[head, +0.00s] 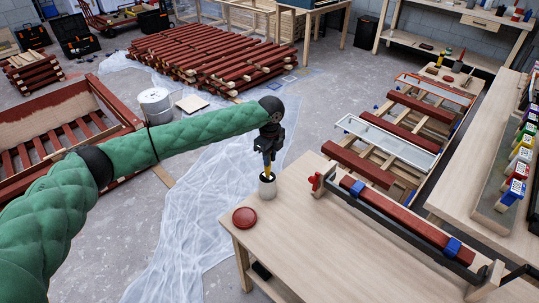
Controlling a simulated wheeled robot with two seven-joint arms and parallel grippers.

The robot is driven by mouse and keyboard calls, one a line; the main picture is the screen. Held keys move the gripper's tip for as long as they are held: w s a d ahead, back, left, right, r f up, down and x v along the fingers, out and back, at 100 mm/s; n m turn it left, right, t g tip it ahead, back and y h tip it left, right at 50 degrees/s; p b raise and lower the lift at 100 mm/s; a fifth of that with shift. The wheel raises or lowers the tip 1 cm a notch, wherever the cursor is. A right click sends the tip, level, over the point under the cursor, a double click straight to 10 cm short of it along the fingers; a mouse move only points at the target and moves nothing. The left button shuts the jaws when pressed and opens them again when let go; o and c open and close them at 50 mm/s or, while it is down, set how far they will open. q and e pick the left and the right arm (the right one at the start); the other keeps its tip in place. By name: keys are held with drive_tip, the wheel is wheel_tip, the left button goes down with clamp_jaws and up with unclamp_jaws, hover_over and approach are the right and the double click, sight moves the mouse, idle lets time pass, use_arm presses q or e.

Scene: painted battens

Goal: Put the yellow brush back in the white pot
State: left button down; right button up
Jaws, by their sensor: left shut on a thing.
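My left gripper (268,155) points down at the far left corner of the workbench (290,237). It is shut on the yellow brush (267,170), of which only a short yellow part shows below the fingers. The white pot (267,189), small and pale with a dark opening, stands on the bench straight below the gripper. The brush's lower end is at the pot's mouth. I cannot tell how deep it reaches inside. My right gripper is not in view.
A round dark red lid (244,217) lies on the bench left of the pot. A long clamp with a red batten (410,222) lies along the right side. The bench front is clear. Plastic sheeting (185,240) covers the floor at left.

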use_arm(q)
drive_tip(key=shift+f, duration=0.2)
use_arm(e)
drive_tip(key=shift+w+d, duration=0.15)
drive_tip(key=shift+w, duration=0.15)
use_arm(q)
drive_tip(key=shift+f, duration=0.2)
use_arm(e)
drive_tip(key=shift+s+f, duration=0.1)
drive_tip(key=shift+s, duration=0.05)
use_arm(q)
drive_tip(key=shift+f, duration=0.25)
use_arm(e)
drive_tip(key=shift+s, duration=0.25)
use_arm(q)
drive_tip(key=shift+f, duration=0.25)
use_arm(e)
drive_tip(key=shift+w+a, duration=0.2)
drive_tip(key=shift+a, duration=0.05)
use_arm(q)
drive_tip(key=shift+f, duration=0.2)
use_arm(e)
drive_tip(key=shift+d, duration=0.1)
use_arm(q)
drive_tip(key=c, duration=1.5)
unclamp_jaws()
drive_tip(key=o, duration=0.3)
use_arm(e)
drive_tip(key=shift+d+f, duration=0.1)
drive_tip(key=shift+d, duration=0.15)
